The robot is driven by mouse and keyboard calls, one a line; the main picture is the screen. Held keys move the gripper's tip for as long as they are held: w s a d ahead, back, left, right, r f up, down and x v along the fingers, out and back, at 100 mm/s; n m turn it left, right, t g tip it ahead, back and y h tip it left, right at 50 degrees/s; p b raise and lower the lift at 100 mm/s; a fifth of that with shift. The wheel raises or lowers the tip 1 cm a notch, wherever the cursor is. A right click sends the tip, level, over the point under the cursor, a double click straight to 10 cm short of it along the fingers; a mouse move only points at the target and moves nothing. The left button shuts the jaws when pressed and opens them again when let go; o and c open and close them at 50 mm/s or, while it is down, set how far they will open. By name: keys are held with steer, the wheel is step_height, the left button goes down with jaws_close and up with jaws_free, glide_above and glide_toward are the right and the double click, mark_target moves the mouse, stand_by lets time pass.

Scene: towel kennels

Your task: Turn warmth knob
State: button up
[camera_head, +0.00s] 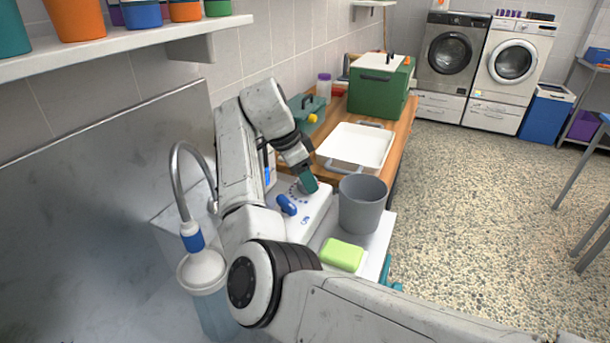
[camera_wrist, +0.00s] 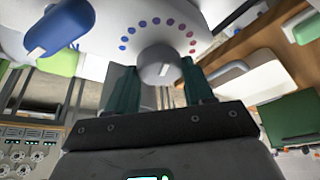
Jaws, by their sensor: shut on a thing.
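The warmth knob (camera_wrist: 156,66) is a grey round dial with a pale pointer mark, on a white panel (camera_wrist: 95,40). An arc of dots running from blue to red curves around it. My gripper (camera_wrist: 160,76) has its two teal fingers on either side of the knob and is shut on it. In the head view my gripper (camera_head: 309,181) reaches down to the white panel, and its fingers mostly hide the knob. A blue lever (camera_head: 286,204) sits on the same panel beside the knob; it also shows in the wrist view (camera_wrist: 60,30).
A grey bucket (camera_head: 362,203) stands close to the right of my gripper, with a green sponge (camera_head: 342,254) in front. A white tray (camera_head: 355,147) and green box (camera_head: 379,88) are on the wooden counter behind. A shower hose (camera_head: 177,180) hangs left. Open floor lies right.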

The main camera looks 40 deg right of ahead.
steer(key=o, duration=1)
steer(key=v, duration=1)
steer(key=shift+r, duration=0.35)
steer(key=shift+a, duration=0.1)
